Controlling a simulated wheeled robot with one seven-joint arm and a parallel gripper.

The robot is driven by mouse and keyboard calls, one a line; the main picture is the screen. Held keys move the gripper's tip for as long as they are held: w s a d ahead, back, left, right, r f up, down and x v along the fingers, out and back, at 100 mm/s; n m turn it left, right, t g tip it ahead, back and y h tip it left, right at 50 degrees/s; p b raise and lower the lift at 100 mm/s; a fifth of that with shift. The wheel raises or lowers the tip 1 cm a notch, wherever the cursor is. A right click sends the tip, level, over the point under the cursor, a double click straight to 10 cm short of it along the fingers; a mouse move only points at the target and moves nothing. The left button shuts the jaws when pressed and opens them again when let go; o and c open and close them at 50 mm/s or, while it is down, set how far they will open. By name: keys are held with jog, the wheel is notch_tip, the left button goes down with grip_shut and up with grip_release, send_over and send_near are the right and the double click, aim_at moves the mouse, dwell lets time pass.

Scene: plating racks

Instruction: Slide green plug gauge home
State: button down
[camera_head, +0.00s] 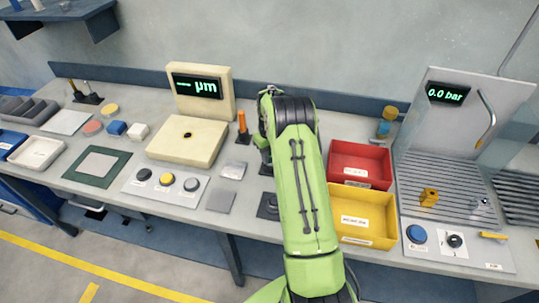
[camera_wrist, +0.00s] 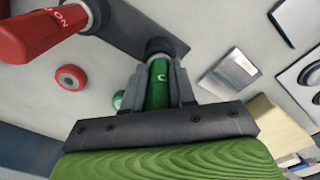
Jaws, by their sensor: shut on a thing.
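The green plug gauge (camera_wrist: 158,85) is between the fingers of my gripper (camera_wrist: 160,88) in the wrist view. My gripper is shut on its green handle. The far end of the gauge meets a dark round collar (camera_wrist: 160,46) on a dark plate (camera_wrist: 135,22); how deep it sits there I cannot tell. A red gauge handle (camera_wrist: 40,33) with white lettering lies at the upper left, apart from my fingers. In the head view my green arm hides the gripper and the green gauge.
A small red ring (camera_wrist: 70,77) and a partly hidden green round piece (camera_wrist: 118,99) are left of my fingers. A light metal block (camera_wrist: 230,74) is to the right. In the head view, a red bin (camera_head: 360,147) and a yellow bin (camera_head: 362,222) stand right of my arm.

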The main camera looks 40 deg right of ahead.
jog(key=shift+f, duration=0.2)
jog(key=c, duration=0.8)
grip_release()
jog(key=shift+c, duration=0.2)
notch_tip(320, 180, up, 16)
jog(key=shift+p, duration=0.35)
jog(key=shift+f, duration=0.15)
